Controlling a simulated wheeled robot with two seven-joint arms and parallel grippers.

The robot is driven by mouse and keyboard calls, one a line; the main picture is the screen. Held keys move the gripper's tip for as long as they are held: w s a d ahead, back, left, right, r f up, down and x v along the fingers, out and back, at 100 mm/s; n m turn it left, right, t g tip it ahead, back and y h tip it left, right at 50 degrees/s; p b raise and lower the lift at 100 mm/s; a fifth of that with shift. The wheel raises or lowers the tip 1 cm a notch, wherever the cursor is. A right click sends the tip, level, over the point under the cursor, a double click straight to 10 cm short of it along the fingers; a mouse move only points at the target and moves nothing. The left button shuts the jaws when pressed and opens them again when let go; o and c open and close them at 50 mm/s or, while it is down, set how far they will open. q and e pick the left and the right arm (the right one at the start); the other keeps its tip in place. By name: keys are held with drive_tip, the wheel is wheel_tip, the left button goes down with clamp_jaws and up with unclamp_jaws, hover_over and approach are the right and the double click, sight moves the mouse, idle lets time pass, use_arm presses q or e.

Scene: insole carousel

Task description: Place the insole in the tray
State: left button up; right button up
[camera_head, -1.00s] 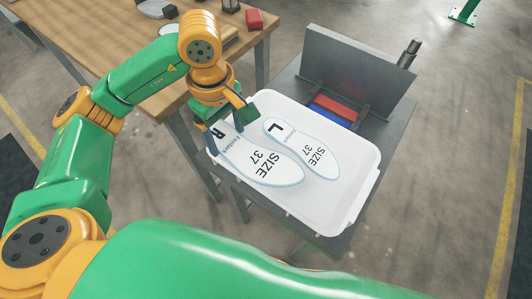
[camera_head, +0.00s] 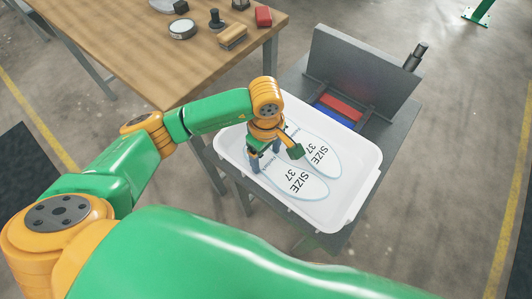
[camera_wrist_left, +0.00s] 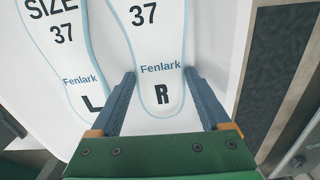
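The insole marked R (camera_head: 299,183) is white with a pale blue edge and the print "SIZE 37". It is over the near left part of the white tray (camera_head: 353,197); I cannot tell whether it rests on the floor. My left gripper (camera_head: 274,160) is at its heel end. In the left wrist view the fingers (camera_wrist_left: 160,80) stand at both edges of the R heel (camera_wrist_left: 160,72), the tips seeming to touch it. The insole marked L (camera_head: 320,152) lies beside it in the tray, partly hidden by the gripper. My right gripper is out of view.
The tray sits on a dark stand (camera_head: 390,135) with an upright grey panel (camera_head: 362,75) behind it and red and blue blocks between. A wooden table (camera_head: 150,65) with small items is at upper left. The tray's right side is clear.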

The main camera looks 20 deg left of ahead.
use_arm(q)
drive_tip(key=shift+o, duration=0.3)
drive_tip(key=shift+r, duration=0.1)
drive_tip(key=shift+r, duration=0.3)
wheel_tip(320, 180, up, 12)
drive_tip(key=shift+f, duration=0.2)
